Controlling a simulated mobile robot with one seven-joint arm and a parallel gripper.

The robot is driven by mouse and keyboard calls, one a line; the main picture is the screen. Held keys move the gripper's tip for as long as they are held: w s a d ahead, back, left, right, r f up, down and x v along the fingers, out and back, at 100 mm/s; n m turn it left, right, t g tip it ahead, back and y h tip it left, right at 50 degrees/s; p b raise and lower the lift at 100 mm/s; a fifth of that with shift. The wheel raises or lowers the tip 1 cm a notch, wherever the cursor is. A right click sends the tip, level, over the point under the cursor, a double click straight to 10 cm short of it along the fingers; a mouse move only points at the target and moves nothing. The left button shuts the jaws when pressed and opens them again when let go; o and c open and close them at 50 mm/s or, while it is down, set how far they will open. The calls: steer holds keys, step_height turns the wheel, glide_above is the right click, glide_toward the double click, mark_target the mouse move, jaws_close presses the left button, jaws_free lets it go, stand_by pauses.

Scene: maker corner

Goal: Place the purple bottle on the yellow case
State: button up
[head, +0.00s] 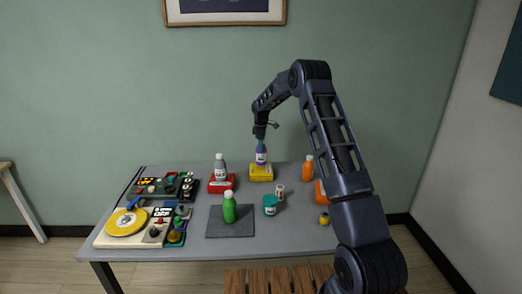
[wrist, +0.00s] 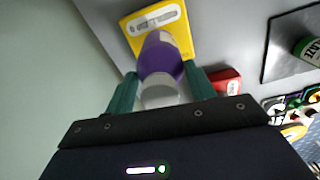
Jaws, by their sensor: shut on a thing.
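The purple bottle (head: 261,154) is upright in the head view, directly over the yellow case (head: 261,175). Its base looks to be at the case's top; I cannot tell whether they touch. My gripper (head: 261,139) is above the bottle, shut on its upper part. In the wrist view, the purple bottle (wrist: 161,62) sits between my two green fingers (wrist: 161,85), its pale cap toward the camera. The yellow case (wrist: 181,32) with a pale label shows beyond the bottle, which hides part of it.
A grey bottle (head: 220,166) stands on a red case (head: 231,184) to the left. A green bottle (head: 229,210) is on a dark mat (head: 243,228). A teal jar (head: 270,207) and an orange bottle (head: 307,169) stand to the right. The table's left side is crowded.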

steer(key=shift+f, duration=1.55)
steer(key=o, duration=1.5)
